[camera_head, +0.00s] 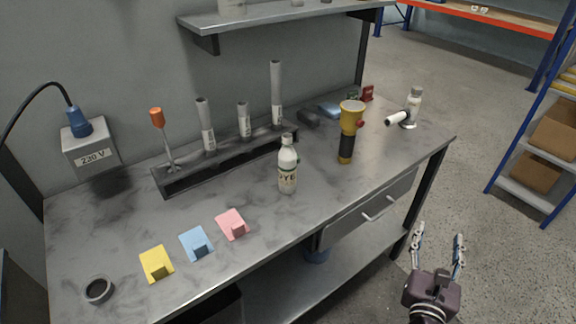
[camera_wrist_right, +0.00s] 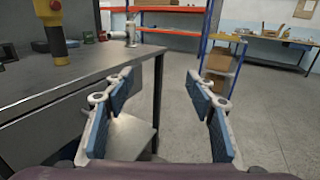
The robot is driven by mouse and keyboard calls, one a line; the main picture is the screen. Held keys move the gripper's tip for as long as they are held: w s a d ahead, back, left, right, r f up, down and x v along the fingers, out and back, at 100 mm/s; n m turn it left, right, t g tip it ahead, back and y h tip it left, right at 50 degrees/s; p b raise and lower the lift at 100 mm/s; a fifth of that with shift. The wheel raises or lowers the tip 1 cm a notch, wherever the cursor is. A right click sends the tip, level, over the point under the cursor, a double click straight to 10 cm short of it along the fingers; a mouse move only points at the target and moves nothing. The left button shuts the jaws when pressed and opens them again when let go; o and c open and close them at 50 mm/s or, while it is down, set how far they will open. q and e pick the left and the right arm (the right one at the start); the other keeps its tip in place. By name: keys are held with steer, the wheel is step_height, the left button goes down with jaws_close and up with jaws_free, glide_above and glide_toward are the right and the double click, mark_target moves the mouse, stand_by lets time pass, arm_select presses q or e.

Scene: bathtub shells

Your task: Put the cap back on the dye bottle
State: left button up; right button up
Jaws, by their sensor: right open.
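The white dye bottle (camera_head: 288,172), with its "DYE" label, stands upright near the middle of the grey workbench (camera_head: 330,205). Its top looks white; I cannot tell whether that is a cap or the bare neck. A dark round ring-like piece (camera_head: 98,289) lies at the bench's front left; I cannot tell whether it is the cap. My right gripper (camera_head: 439,235) is open and empty, beyond the bench's front edge at the lower right, away from the bottle. It also shows open in the right wrist view (camera_wrist_right: 160,88). My left gripper is out of view.
Yellow (camera_head: 156,262), blue (camera_head: 195,243) and pink (camera_head: 232,224) pads lie at the front. A shelf (camera_head: 275,15) overhangs the back.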

steer(key=a+f+n+y, duration=0.3)
steer(key=f+n, duration=0.5)
steer(key=f, duration=0.2)
steer(key=a+f+n+y, duration=0.2)
steer(key=a+f+n, duration=0.1)
steer(key=f+n, duration=0.6)
steer(key=s+a+f+n+g+y, duration=0.25)
steer(key=s+f+n, duration=0.35)
steer(key=f, duration=0.4)
steer(key=s+a+f+n+g+y, duration=0.1)
steer(key=s+a+f+n+g, duration=0.35)
steer(key=f, duration=0.65)
steer(key=s+d+f+n+g, duration=0.1)
steer(key=s+f+n, duration=0.4)
steer(key=s, duration=0.5)
steer(key=s+d+f+n+g, duration=0.1)
steer(key=s+f+n+g, duration=0.3)
steer(key=s, duration=0.6)
steer(key=s+d+f+n+g, duration=0.2)
steer(key=s+f+n, duration=0.5)
steer(key=s, duration=0.4)
steer(key=shift+f+g+h, duration=0.35)
steer(key=shift+f+g, duration=0.25)
steer(key=shift+f, duration=0.1)
steer(key=shift+s, duration=0.1)
steer(key=shift+c, duration=0.2)
